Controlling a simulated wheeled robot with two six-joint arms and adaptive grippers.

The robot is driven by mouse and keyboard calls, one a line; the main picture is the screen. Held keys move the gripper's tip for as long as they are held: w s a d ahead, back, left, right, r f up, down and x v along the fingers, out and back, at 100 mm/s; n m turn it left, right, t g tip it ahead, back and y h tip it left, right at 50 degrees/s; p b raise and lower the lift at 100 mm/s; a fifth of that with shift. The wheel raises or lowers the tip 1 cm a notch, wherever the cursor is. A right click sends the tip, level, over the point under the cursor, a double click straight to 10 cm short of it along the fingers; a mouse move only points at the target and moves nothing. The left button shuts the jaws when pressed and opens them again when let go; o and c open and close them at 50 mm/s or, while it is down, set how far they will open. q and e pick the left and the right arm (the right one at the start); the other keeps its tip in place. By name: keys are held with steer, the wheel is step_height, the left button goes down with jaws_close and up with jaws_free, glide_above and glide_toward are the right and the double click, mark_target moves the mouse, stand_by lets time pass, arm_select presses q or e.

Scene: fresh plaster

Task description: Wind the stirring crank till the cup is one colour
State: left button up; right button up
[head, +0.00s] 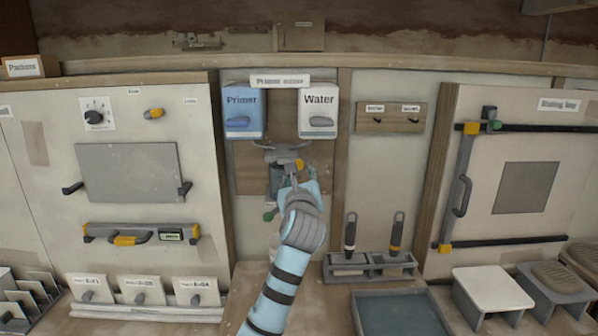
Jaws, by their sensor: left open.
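The mixing station hangs on the wall panel under a small label, below the blue Primer box (243,112) and the white Water box (318,112). A grey stirring mechanism (276,152) with a yellow part (298,165) sits under the boxes. A cup-like vessel (274,180) shows partly below it. Its contents and colour cannot be made out. A green knob (269,215) shows lower left. My left gripper (296,181) is open, close in front of the mechanism, and hides part of it. Contact with the crank cannot be told. My right gripper is not in view.
Two handled tools stand in a grey holder (370,268) to the right. A blue tray (400,314) lies in front of it. A panel with a dial (94,117) is at left, a railed board (524,188) at right.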

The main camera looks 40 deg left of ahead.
mark_target(299, 166)
arm_select(q)
steer(key=x, duration=0.8)
steer(key=shift+w+a+f, duration=0.1)
steer(key=shift+w, duration=0.1)
jaws_close()
